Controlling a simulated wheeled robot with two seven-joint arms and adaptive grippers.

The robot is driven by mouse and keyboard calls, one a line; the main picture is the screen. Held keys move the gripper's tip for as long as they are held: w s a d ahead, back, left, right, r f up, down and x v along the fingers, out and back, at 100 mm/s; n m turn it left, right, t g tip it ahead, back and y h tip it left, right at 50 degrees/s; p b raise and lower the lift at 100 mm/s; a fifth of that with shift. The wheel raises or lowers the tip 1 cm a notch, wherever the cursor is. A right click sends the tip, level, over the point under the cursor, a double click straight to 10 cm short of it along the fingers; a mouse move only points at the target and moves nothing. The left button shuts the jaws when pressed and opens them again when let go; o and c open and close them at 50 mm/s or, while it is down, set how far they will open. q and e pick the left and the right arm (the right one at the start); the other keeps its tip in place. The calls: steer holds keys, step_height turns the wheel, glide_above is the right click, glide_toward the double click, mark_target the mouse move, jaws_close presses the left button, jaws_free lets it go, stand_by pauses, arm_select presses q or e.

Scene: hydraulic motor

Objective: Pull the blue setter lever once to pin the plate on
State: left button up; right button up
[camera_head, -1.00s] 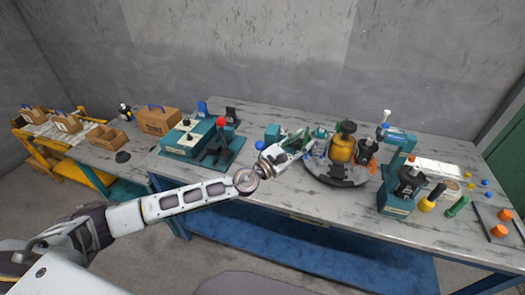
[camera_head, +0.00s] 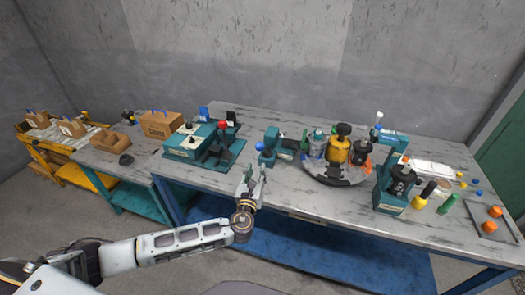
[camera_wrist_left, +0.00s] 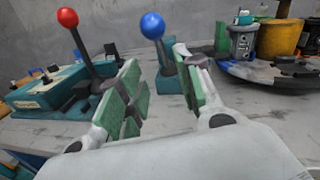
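In the left wrist view the blue knob (camera_wrist_left: 153,26) is on a grey stem rising from a teal base, seen beyond and between my fingers. My left gripper (camera_head: 252,172) is open and empty in front of the lever, by the table's front edge. Its green-padded fingers (camera_wrist_left: 162,95) stand wide apart in the wrist view, and the stem appears free of them. I cannot clearly make out the plate. My right gripper is out of view.
A teal fixture with a red-knobbed lever (camera_head: 222,125) stands to the left. A dark round turntable (camera_head: 335,176) with a yellow part (camera_head: 338,150) is close on the right. A teal press (camera_head: 390,195) stands farther right. Bare tabletop lies around the gripper.

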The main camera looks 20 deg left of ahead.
mark_target(263, 149)
arm_select(q)
steer(key=shift+w+a, duration=0.25)
steer(key=shift+w, duration=2.05)
steer(key=shift+w+a, duration=0.3)
steer(key=shift+w, duration=2)
steer(key=shift+w+a, duration=0.25)
steer(key=shift+w, duration=2.05)
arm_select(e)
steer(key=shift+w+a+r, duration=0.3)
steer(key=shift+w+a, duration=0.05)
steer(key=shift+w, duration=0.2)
arm_select(q)
steer(key=shift+c, duration=0.3)
jaws_close()
